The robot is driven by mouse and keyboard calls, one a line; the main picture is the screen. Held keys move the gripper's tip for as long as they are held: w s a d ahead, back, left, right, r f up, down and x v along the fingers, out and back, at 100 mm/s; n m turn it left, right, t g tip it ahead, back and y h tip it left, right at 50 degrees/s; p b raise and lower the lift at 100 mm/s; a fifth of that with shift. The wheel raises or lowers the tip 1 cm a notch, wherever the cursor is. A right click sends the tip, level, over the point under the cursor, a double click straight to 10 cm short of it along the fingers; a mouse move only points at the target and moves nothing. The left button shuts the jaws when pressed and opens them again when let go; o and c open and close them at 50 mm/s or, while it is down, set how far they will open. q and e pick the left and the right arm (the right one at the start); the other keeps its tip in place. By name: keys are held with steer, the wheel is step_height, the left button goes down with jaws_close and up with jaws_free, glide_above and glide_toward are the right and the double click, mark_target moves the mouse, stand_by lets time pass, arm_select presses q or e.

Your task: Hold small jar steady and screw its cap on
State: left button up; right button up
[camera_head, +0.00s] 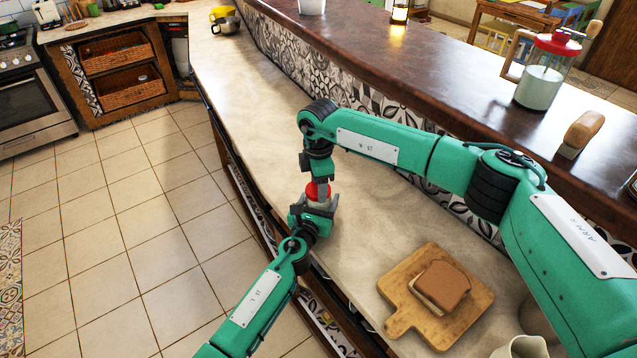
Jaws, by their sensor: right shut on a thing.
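A red cap (317,191) shows over the near edge of the counter. My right gripper (321,186) comes down on it from above and is shut on it. Right below the cap, my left gripper (318,207) reaches up from the lower left. A small pale patch between its fingers seems to be the small jar (318,204), mostly hidden by the gripper. The cap sits on or very close above the jar; I cannot tell whether the threads are engaged. The view is too small to tell how firmly the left fingers close.
A cutting board (399,322) with bread (441,287) lies on the pale counter (262,125) at the lower right. A red-lidded glass jar (541,85) and a wooden-handled tool (583,130) stand on the raised brown ledge (440,60). The counter beyond the grippers is clear.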

steer(key=m, duration=0.7)
steer(key=shift+s+a+m, duration=0.15)
steer(key=shift+a+m, duration=0.15)
steer(key=shift+a, duration=0.05)
steer(key=shift+d+m, duration=0.25)
steer(key=shift+m, duration=0.65)
steer(key=o, duration=1)
steer(key=shift+r, duration=0.1)
